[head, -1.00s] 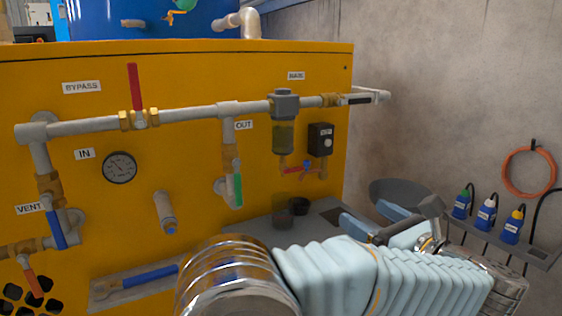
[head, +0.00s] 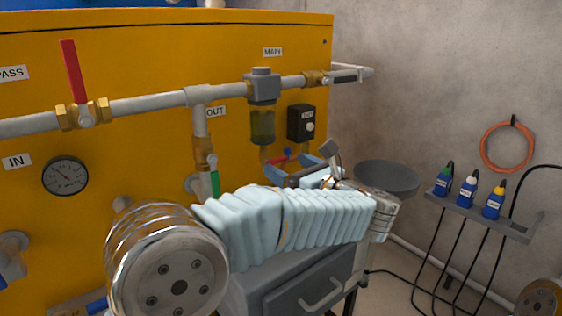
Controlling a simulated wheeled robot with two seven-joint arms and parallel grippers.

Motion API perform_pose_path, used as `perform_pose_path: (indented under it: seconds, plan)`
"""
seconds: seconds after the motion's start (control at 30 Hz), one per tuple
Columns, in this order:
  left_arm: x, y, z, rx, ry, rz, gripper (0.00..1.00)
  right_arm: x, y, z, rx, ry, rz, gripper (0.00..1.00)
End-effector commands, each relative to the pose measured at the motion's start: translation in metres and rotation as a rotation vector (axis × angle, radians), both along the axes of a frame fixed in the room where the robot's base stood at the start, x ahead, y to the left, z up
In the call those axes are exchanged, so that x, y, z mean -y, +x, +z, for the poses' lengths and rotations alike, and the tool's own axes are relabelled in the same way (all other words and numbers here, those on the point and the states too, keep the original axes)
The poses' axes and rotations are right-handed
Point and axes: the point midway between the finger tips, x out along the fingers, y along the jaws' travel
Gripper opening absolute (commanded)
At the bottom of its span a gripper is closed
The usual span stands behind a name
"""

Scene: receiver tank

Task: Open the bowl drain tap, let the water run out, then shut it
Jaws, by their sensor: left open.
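The filter bowl (head: 262,126) is a dull olive, see-through cup under a grey head (head: 262,87) on the pipe, below the MAIN label. Beneath it is brass pipework with a red lever (head: 280,160) and a small blue knob (head: 288,151). I cannot tell for sure which of these is the drain tap, or its state. My left gripper (head: 297,169) is open, its blue fingers just below and in front of this pipework. It seems empty; contact with the tap cannot be told. My forearm hides what lies beneath. My right gripper is out of view.
A black box with a knob (head: 301,123) is close right of the bowl. A green-handled OUT valve (head: 215,184) is left of it. A grey round basin (head: 387,178) and a bottle shelf (head: 487,219) are to the right. A drawer cabinet (head: 315,285) stands below.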

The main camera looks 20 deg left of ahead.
Motion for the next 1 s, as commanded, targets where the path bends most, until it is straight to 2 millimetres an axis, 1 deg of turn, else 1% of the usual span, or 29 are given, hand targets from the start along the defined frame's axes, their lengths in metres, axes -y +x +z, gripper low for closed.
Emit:
perform_pose_path:
  seconds: [0.03, 0.2, 0.33, 0.57, 0.67, 0.93, 1.0]
  plan:
    - [-0.008, 0.005, 0.0, -0.001, -0.001, 0.003, 0.87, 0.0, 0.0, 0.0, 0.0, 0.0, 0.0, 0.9]
    - [-0.024, 0.018, 0.0, -0.001, 0.001, 0.001, 0.87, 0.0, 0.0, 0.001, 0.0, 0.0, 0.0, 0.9]
    - [-0.028, 0.022, 0.0, -0.001, 0.001, 0.0, 0.87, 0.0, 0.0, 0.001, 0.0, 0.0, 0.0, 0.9]
    - [-0.028, 0.022, 0.0, 0.0, 0.0, 0.0, 0.87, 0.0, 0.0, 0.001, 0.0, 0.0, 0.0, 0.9]
    - [-0.028, 0.022, 0.0, -0.001, 0.001, 0.0, 0.73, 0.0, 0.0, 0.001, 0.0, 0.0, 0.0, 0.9]
    - [-0.028, 0.022, 0.0, -0.001, 0.001, 0.0, 0.32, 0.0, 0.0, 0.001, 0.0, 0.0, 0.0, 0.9]
    - [-0.028, 0.022, 0.0, -0.001, 0.001, 0.0, 0.31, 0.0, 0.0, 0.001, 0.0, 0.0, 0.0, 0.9]
